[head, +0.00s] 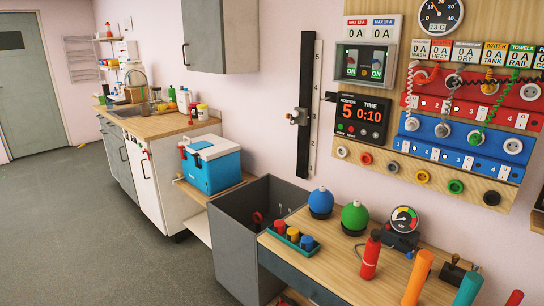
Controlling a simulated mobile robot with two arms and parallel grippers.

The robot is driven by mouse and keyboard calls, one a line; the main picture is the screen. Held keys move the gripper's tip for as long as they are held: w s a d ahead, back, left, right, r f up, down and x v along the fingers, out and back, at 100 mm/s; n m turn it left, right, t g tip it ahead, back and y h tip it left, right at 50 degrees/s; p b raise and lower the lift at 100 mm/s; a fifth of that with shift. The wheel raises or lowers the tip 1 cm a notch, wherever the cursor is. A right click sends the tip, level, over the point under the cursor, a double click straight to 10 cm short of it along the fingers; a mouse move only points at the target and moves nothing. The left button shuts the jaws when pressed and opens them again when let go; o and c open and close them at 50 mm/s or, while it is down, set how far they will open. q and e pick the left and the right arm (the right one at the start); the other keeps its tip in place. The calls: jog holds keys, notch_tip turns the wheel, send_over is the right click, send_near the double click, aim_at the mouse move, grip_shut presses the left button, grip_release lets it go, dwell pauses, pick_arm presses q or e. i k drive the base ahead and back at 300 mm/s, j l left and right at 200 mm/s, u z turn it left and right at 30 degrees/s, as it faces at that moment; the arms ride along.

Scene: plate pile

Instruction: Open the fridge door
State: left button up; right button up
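I see no thing that is clearly a fridge. A kitchen counter (155,125) runs along the wall at the left, with closed fronts below it. One white front (143,170) with a dark upright handle is shut; I cannot tell whether it is a fridge door or a cabinet door. A blue cooler box (215,172) with a white lid stands on a low shelf in front of the counter's near end. Neither of my grippers shows in the head view.
A grey open bin (232,245) stands beside a wooden workbench (335,262) holding a red bottle (370,256), blue and green round objects and a gauge. A wall panel of sockets hangs above. Grey floor (95,235) at the left is clear. A grey door (25,85) is far left.

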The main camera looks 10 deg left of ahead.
aim_at(149, 185)
jog(key=i+j+u, duration=0.15)
jog(key=i+u, duration=0.75)
jog(key=i+l+u, duration=0.15)
jog(key=i+u, duration=0.3)
jog(key=i+j+u, duration=0.25)
jog(key=i, duration=0.75)
jog(key=i+l+u, duration=0.1)
jog(key=i+u, duration=0.2)
jog(key=i, duration=0.7)
